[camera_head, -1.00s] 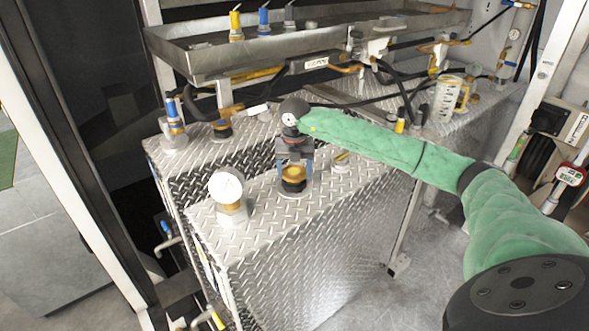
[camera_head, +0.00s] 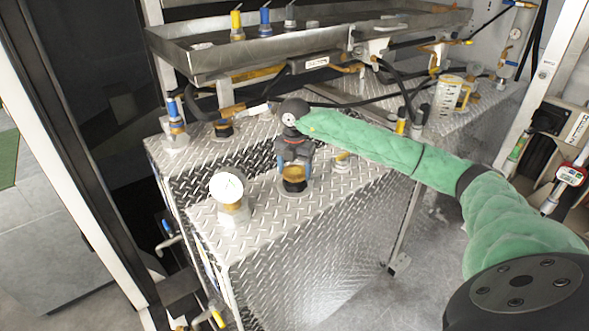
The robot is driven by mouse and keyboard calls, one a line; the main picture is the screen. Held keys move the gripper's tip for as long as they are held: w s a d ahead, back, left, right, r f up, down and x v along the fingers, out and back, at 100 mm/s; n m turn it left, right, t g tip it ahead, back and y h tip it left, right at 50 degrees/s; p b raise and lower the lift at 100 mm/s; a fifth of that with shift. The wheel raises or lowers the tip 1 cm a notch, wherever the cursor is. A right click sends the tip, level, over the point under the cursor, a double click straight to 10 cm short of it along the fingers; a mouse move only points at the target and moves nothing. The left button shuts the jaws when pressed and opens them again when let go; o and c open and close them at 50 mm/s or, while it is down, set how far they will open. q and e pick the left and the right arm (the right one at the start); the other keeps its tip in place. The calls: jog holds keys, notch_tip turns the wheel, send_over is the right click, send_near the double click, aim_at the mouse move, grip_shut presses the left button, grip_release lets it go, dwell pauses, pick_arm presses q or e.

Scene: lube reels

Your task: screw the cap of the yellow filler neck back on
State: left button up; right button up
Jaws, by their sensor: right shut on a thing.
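The yellow filler neck stands on the near diamond-plate tank (camera_head: 330,215). Its yellow-and-black cap (camera_head: 293,178) sits at the neck, low over the tank top. My right gripper (camera_head: 294,166) points down from above and is shut on this cap, with its blue-edged fingers on either side. The gripper hides the upper part of the cap, and I cannot tell how far the threads are engaged. My left gripper is not in view.
A dial gauge (camera_head: 228,190) stands to the left on the same tank. A blue-topped fitting (camera_head: 174,124) stands behind it. A steel tray (camera_head: 210,62) with nozzles spans the back.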

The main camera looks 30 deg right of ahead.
jog(key=shift+m, duration=0.3)
jog(key=o, duration=1.1)
jog(key=shift+o, duration=0.5)
jog(key=shift+r+p, duration=1.35)
jog(key=shift+r, duration=1.65)
